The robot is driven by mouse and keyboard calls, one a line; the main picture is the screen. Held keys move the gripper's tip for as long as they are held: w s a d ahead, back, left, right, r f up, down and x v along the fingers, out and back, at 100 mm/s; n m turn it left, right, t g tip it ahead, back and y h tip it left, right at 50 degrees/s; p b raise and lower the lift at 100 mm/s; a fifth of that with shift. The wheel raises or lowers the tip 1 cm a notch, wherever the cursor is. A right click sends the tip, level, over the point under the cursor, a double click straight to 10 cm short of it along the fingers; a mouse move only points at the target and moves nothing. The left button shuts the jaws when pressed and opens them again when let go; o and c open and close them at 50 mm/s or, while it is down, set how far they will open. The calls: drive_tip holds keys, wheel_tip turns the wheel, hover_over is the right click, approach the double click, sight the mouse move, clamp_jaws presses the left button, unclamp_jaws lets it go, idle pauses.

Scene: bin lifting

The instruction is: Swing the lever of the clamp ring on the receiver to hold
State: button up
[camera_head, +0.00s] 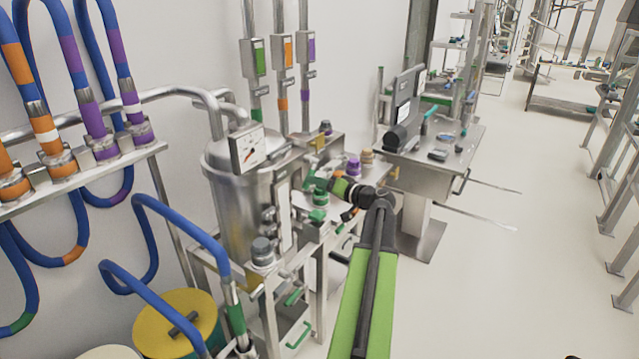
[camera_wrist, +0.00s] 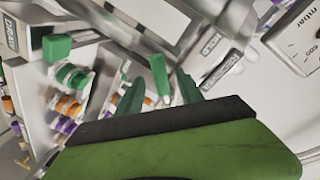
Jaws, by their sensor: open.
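The receiver (camera_head: 238,205) is a steel tank with a pressure gauge (camera_head: 247,148) on top, left of my gripper in the head view. My gripper (camera_head: 322,184) is beside the receiver's right side. In the wrist view my gripper (camera_wrist: 155,80) has its two green fingers apart. A green lever handle (camera_wrist: 159,72) shows between the fingers, with a visible gap to each, so it does not look gripped. A label plate (camera_wrist: 215,60) reading HOLD is just right of the fingers. The clamp ring itself cannot be made out clearly.
Another green handle (camera_wrist: 57,47) is at left in the wrist view, by a DRAW label. Ports with coloured caps (camera_head: 353,168) crowd the bench around my gripper. A steel side table (camera_head: 425,175) stands behind. Open floor (camera_head: 520,260) lies to the right.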

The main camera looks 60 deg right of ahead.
drive_tip(key=shift+s+m, duration=0.2)
drive_tip(key=shift+m, duration=0.1)
drive_tip(key=c, duration=0.3)
drive_tip(key=shift+s+r+m+g+p, duration=0.1)
drive_tip(key=shift+s+m+g+p, duration=0.3)
drive_tip(key=shift+m, duration=0.5)
drive_tip(key=shift+c, duration=1.3)
drive_tip(key=s+m+h+p, duration=0.1)
drive_tip(key=s+m, duration=0.1)
drive_tip(key=m, duration=0.3)
drive_tip(key=s+m+g+p, duration=0.1)
drive_tip(key=s+m, duration=0.1)
drive_tip(key=m, duration=0.3)
drive_tip(key=s+m+g+h+p, duration=0.1)
drive_tip(key=m, duration=0.4)
drive_tip(key=shift+s+d+f+m+h, duration=0.3)
drive_tip(key=shift+s+d+f, duration=0.05)
drive_tip(key=shift+s, duration=0.05)
clamp_jaws()
drive_tip(key=w+d+f+m+b, duration=0.2)
drive_tip(key=w+d+f+b, duration=0.15)
drive_tip(key=w, duration=0.45)
drive_tip(key=a+r+p, duration=0.2)
drive_tip(key=p, duration=0.1)
drive_tip(key=shift+w+a+r+g, duration=0.15)
drive_tip(key=shift+w+a+g, duration=0.2)
drive_tip(key=shift+g, duration=0.05)
drive_tip(key=shift+m+p, duration=0.3)
